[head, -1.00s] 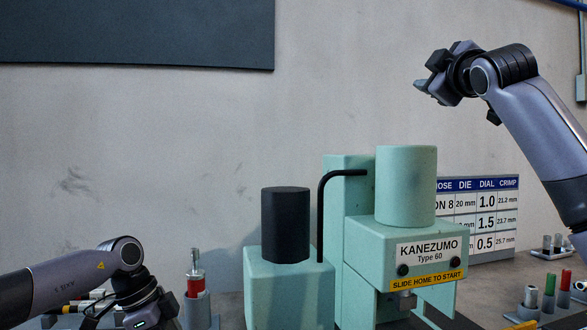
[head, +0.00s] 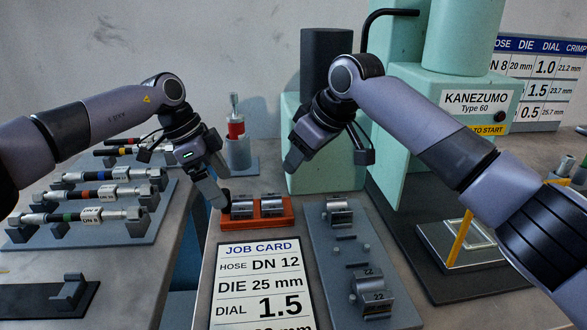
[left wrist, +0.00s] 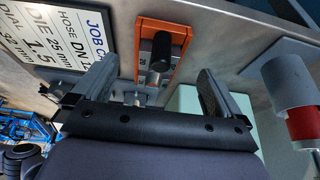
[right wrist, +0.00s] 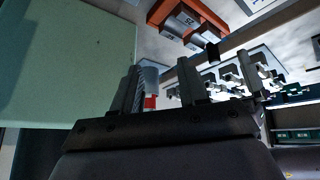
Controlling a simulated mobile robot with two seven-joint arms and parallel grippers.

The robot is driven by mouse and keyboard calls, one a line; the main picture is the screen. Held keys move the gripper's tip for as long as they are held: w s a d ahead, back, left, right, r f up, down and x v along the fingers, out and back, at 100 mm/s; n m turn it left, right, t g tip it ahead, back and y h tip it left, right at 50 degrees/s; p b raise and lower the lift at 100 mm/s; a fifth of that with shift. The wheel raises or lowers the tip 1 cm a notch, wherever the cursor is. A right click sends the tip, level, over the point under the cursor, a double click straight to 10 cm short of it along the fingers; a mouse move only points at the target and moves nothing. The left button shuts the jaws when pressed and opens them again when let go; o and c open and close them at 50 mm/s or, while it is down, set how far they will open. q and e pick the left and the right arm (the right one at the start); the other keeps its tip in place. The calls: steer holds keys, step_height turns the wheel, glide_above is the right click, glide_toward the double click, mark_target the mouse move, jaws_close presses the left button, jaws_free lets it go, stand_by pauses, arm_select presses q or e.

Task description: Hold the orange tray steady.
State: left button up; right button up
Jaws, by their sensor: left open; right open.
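The orange tray (head: 265,226) lies on the bench behind the job card and carries two silver die pieces. My left gripper (head: 183,170) is open and empty, above and left of the tray, one finger close to its left end. The left wrist view shows the tray (left wrist: 160,22) beyond the open fingers (left wrist: 155,85), with a black knob (left wrist: 165,47) before it. My right gripper (head: 328,155) is open and empty, behind and right of the tray, higher up. In the right wrist view the tray (right wrist: 208,14) is beyond the fingers (right wrist: 160,85). I cannot tell whether any finger touches.
The green press (head: 440,100) stands at the back right. A grey die rack (head: 322,262) is right of the tray, the job card (head: 262,285) in front. A red-banded post (head: 236,128) stands behind. Hoses (head: 85,193) lie on a rack at left.

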mark_target(235, 207)
arm_select(q)
steer(key=shift+d+f, duration=0.1)
steer(key=shift+f, duration=0.2)
steer(key=x, duration=0.6)
steer(key=shift+d+f, duration=0.15)
steer(key=shift+f, duration=0.1)
arm_select(e)
steer(key=s+f, duration=0.1)
steer(key=s+a+f+g, duration=0.1)
steer(key=shift+a+f, duration=0.15)
steer(key=shift+f, duration=0.2)
arm_select(q)
steer(key=c, duration=1)
steer(key=c, duration=0.7)
